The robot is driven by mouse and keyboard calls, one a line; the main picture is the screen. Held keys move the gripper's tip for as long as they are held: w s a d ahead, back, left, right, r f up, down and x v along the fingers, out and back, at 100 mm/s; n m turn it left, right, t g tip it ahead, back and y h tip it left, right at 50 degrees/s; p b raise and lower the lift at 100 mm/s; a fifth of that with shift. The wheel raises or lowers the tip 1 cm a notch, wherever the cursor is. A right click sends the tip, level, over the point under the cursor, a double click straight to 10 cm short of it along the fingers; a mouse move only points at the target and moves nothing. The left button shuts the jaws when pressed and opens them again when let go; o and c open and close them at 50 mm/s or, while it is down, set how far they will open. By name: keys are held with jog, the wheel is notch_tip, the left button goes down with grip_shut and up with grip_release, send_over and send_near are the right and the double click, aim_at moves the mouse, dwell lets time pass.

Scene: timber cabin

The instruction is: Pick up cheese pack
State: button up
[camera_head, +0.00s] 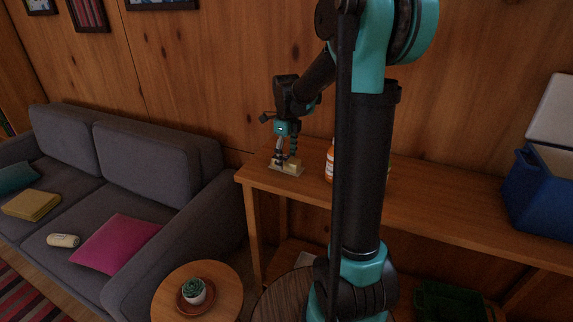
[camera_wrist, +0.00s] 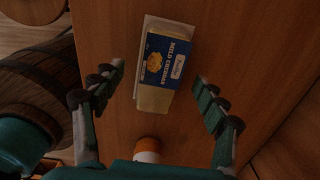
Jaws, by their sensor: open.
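The cheese pack (camera_wrist: 166,65) is a blue and yellow box lettered "MILD CHEDDAR" in the wrist view. It lies on a pale flat board or slab on the wooden table, and in the head view it (camera_head: 292,166) is near the table's left end. My gripper (camera_wrist: 163,90) is open, with one finger to each side of the pack's near end and clear gaps between. In the head view my gripper (camera_head: 286,160) is just over the pack and partly hides it. Contact cannot be told from the head view.
An orange and white bottle (camera_head: 330,163) stands on the table (camera_head: 440,210) to the right of the pack; its top (camera_wrist: 147,150) shows in the wrist view. A blue cooler (camera_head: 540,195) with a raised white lid is at the right. A potted succulent (camera_head: 194,291) stands on a round side table.

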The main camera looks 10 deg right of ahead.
jog(key=shift+f, duration=0.5)
jog(key=c, duration=1.6)
jog(key=shift+r, duration=0.1)
